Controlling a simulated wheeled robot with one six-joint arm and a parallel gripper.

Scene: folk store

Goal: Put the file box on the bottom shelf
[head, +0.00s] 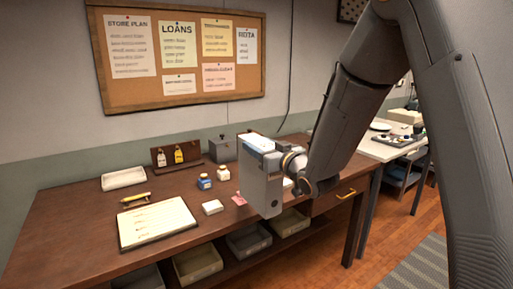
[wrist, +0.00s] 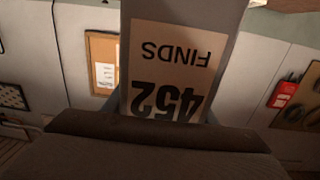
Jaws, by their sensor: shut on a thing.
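The grey file box (head: 260,182) is held upright above the front part of the wooden desk, with pale papers showing at its top. In the wrist view the file box (wrist: 228,12) fills the top middle, and its label reads "FINDS 452" upside down. My gripper (head: 286,168) is shut on it from the right side. The fingertips are mostly hidden by the box and the wrist. A low shelf (head: 295,238) runs under the desk and bears several open bins. I cannot tell whether it is the task's bottom shelf.
A noticeboard (head: 182,88) hangs behind. A second table (head: 378,150) stands at right. Wooden floor is open at lower right.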

